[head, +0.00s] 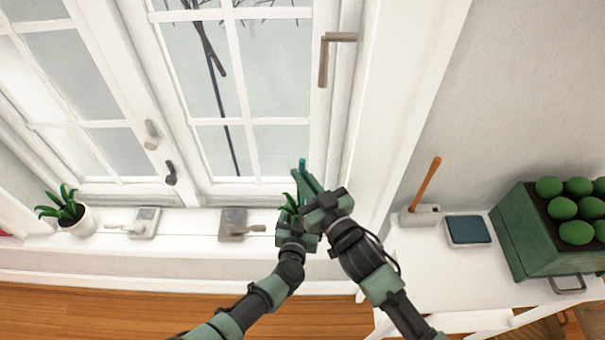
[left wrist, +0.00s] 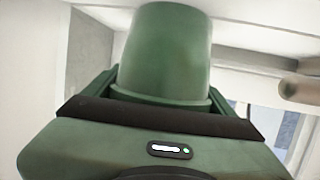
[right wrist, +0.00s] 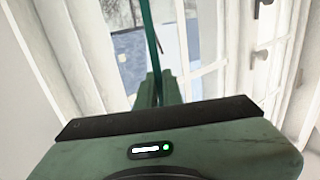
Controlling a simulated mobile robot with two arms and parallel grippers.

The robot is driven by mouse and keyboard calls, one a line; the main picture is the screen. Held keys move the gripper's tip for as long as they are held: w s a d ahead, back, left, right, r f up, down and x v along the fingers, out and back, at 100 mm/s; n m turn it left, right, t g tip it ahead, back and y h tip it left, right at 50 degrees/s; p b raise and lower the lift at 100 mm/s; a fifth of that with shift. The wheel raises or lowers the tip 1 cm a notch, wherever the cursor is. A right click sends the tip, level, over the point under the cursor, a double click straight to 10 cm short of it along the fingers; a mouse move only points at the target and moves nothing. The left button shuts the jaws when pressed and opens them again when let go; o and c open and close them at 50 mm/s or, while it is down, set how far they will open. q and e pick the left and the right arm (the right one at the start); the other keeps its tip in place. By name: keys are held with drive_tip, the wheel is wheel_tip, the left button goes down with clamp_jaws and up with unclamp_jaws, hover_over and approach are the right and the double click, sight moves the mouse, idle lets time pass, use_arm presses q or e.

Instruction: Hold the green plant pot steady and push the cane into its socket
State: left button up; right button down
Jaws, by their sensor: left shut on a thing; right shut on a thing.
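The green plant pot (left wrist: 165,50) fills the upper middle of the left wrist view, between the fingers of my left gripper, which is shut on it. In the head view my left gripper (head: 291,224) is at the windowsill, and the pot is mostly hidden behind the grippers. My right gripper (head: 308,182) is just above and right of the left one, shut on the thin teal cane (right wrist: 150,45). The cane's top (head: 302,164) sticks up past the fingertips. Its lower end and the socket are hidden.
On the sill (head: 190,222) stand a white potted plant (head: 76,219) and two metal latch pieces (head: 143,222) (head: 237,224). Right, a white table (head: 455,270) holds an orange-handled tool (head: 425,185), a blue-topped box (head: 468,230) and a green crate (head: 515,230) of round green fruit.

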drive_tip(key=shift+f, duration=0.4)
drive_tip(key=c, duration=1.5)
unclamp_jaws()
drive_tip(key=v, duration=1.2)
